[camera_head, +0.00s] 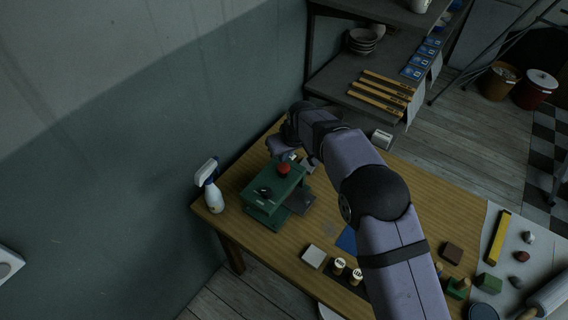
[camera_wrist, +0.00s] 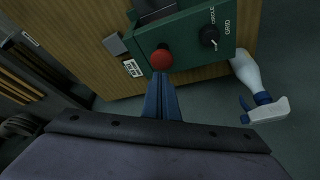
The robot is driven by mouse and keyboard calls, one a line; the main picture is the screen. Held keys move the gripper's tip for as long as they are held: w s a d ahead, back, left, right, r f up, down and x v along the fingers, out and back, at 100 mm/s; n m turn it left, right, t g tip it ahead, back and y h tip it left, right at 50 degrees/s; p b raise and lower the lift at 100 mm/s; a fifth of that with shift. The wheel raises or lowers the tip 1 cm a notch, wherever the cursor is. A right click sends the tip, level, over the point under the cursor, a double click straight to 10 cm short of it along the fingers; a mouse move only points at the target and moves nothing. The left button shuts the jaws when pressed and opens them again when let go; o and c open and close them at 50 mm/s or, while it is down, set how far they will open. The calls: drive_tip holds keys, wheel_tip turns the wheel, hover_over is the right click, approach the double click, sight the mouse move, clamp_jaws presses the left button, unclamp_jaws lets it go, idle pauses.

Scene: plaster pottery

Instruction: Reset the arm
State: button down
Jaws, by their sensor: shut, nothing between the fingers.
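My gripper (camera_wrist: 162,80) is shut and empty, its blue fingers pressed together. In the wrist view its tips point at the red button (camera_wrist: 160,59) on a green machine (camera_wrist: 185,50). I cannot tell whether the tips touch the button. A black knob (camera_wrist: 209,36) sits beside the button, near the words GRID and CIRCLE. In the head view the arm reaches over the wooden table (camera_head: 235,190) to the back of the green machine (camera_head: 268,192), whose red button (camera_head: 283,169) shows on top. The fingers are mostly hidden there.
A spray bottle (camera_head: 213,190) stands left of the machine, near the wall. A pale block (camera_head: 313,256) and small stamps (camera_head: 339,266) lie in front. A dark shelf (camera_head: 345,88) with wooden strips (camera_head: 385,87) stands behind. Clay pieces and a rolling pin (camera_head: 550,297) lie at right.

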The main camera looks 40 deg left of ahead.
idle(0.4)
drive_tip(key=w+d+r+m+h, duration=0.1)
drive_tip(key=d+r+m, duration=0.2)
drive_tip(key=d, duration=1.2)
drive_tip(key=w+d+r+m+h, duration=0.1)
drive_tip(key=d+r+m+h, duration=0.15)
drive_tip(key=d, duration=1.25)
drive_tip(key=s+d+m+g, duration=0.2)
drive_tip(key=s+d+m, duration=0.4)
drive_tip(key=s+d, duration=1.4)
drive_tip(key=shift+s+d, duration=0.2)
drive_tip(key=shift+d, duration=0.65)
drive_tip(key=shift+f+m+h, duration=0.1)
drive_tip(key=shift+m+h, duration=0.15)
